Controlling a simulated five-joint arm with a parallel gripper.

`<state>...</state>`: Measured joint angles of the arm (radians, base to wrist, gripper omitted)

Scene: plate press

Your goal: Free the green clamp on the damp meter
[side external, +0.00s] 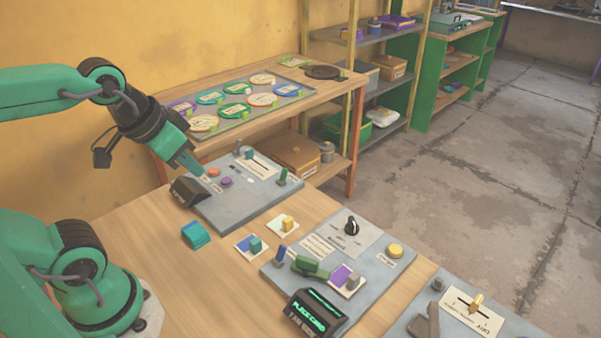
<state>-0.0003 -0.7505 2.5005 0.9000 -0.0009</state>
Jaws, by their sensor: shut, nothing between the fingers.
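Whether the clamp is locked cannot be told. A black knob (351,226) and a yellow button (396,250) are on the same panel. My gripper (199,171) is shut and empty, over the left edge of the back grey panel, well left of the clamp.
The back panel (225,208) has an orange button (213,172), a purple button (227,182) and an upright green piece (283,176). Two cards with blocks (252,246) (284,226) and a teal stack (195,235) lie between the panels. Another panel (420,300) is at lower right.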

